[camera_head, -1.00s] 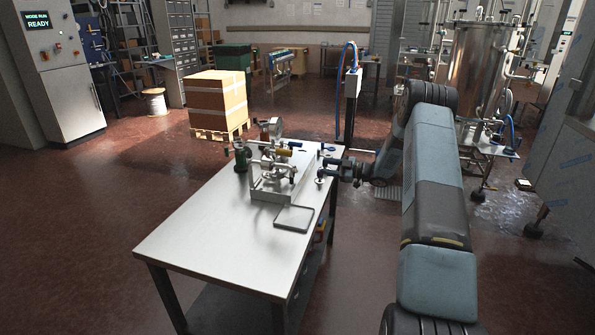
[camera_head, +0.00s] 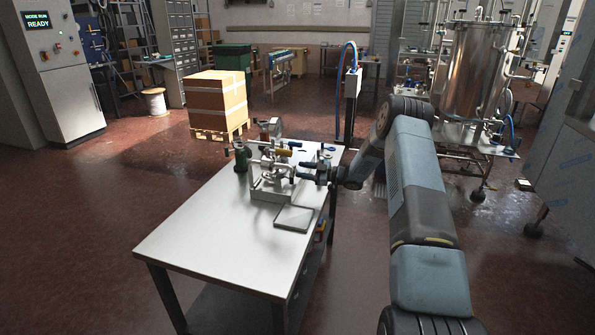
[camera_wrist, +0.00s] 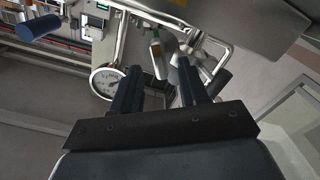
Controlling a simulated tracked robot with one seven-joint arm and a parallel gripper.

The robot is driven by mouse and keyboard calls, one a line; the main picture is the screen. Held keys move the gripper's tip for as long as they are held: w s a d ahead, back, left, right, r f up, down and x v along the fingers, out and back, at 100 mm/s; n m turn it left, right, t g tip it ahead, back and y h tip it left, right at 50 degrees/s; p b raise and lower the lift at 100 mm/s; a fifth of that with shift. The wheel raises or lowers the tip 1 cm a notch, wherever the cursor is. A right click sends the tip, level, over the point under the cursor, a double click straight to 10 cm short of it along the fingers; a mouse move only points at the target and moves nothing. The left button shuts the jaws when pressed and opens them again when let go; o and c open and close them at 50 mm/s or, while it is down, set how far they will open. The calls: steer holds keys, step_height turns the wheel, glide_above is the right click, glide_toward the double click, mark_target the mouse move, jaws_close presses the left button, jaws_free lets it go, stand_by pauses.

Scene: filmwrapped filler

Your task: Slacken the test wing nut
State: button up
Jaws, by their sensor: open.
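A metal test rig (camera_head: 272,185) with bent pipework stands on the far part of the steel table (camera_head: 215,235). My gripper (camera_head: 301,171) is level with the rig's right side, its fingers pointing left toward the pipework. In the wrist view my gripper (camera_wrist: 157,72) is open, with a gap between its two dark fingers. I cannot make out the wing nut for certain, or whether a finger touches anything.
A round gauge (camera_wrist: 107,82) is just left of the left finger in the wrist view, and a blue handle (camera_wrist: 40,27) is farther left. A shallow tray (camera_head: 294,218) lies before the rig. The near tabletop is bare.

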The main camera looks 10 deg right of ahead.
steer(key=shift+x, duration=1.4)
steer(key=shift+c, duration=0.4)
jaws_close()
